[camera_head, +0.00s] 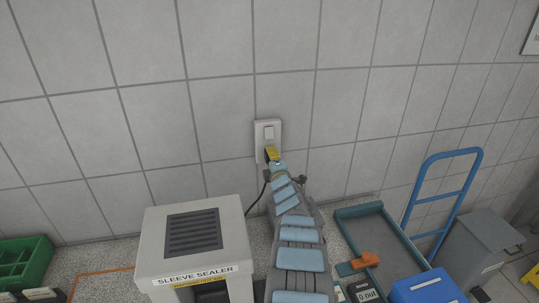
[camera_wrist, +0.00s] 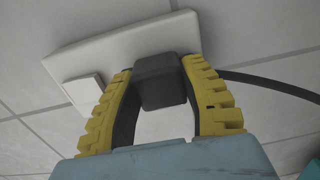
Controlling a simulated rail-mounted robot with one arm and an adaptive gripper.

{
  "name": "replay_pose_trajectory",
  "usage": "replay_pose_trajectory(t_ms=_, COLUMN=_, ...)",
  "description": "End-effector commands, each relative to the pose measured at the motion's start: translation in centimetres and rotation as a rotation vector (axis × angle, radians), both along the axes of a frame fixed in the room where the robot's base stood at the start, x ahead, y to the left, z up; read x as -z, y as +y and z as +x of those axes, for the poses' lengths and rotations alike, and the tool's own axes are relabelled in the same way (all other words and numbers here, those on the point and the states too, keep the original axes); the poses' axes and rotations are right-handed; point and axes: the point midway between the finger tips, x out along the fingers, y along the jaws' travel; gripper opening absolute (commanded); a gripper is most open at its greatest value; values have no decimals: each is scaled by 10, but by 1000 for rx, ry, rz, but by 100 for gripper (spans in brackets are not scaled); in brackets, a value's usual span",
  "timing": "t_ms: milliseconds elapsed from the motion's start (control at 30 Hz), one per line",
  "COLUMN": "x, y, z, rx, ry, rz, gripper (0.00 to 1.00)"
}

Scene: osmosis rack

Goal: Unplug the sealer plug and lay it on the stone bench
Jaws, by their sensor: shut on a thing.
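The sealer plug (camera_wrist: 161,82) is a dark block in the wrist view, between the yellow fingers of my gripper (camera_wrist: 158,85). My gripper is shut on it. The plug's far side lies against or very close to the white wall socket (camera_wrist: 120,55); I cannot tell how far it is inserted. In the head view my gripper (camera_head: 271,154) is at the lower part of the socket (camera_head: 268,133) on the tiled wall and hides the plug. The stone bench (camera_head: 109,254) is speckled grey and runs along the wall below.
The sleeve sealer (camera_head: 150,240) stands on the bench left of my arm. A dark cable (camera_head: 255,203) hangs from the plug area toward the bench. A green crate (camera_head: 40,250) is far left. A blue-green tray (camera_head: 349,212), an orange object (camera_head: 366,260) and a blue box (camera_head: 425,287) are right.

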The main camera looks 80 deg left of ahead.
Motion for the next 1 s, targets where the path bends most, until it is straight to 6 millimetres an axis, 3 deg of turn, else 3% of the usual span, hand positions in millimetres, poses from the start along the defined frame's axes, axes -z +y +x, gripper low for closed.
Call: replay_pose_trajectory(t_ms=1000, x=-2, y=-19, z=0, rx=0, ry=1, rz=0, gripper=2)
